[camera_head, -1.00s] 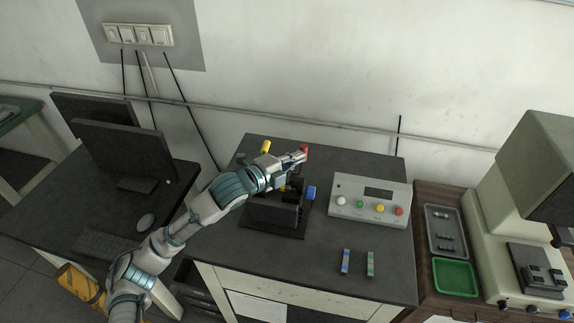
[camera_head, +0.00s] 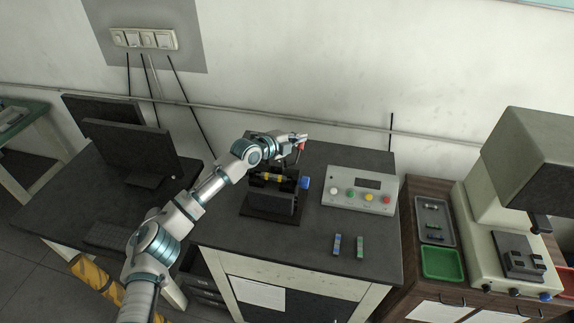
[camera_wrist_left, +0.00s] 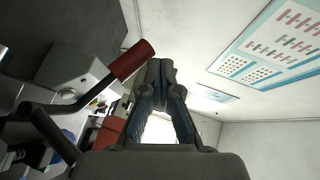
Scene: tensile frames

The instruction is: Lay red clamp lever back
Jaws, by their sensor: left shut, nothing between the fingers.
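The red clamp lever (camera_head: 301,147) stands up at the back of the dark clamp fixture (camera_head: 272,205) on the desk. In the left wrist view its red handle (camera_wrist_left: 132,60) on a bent metal rod is left of the fingers; a second red part (camera_wrist_left: 107,132) shows lower down. My left gripper (camera_head: 303,137) is shut and empty, just above and behind the red lever in the head view. Whether it touches the lever I cannot tell. My right gripper is not in view.
A grey control box (camera_head: 360,190) with coloured buttons stands right of the fixture. Two small striped pieces (camera_head: 348,245) lie in front of it. A green tray (camera_head: 442,263) and a microscope-like machine (camera_head: 520,200) are further right. Monitors (camera_head: 130,150) stand left.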

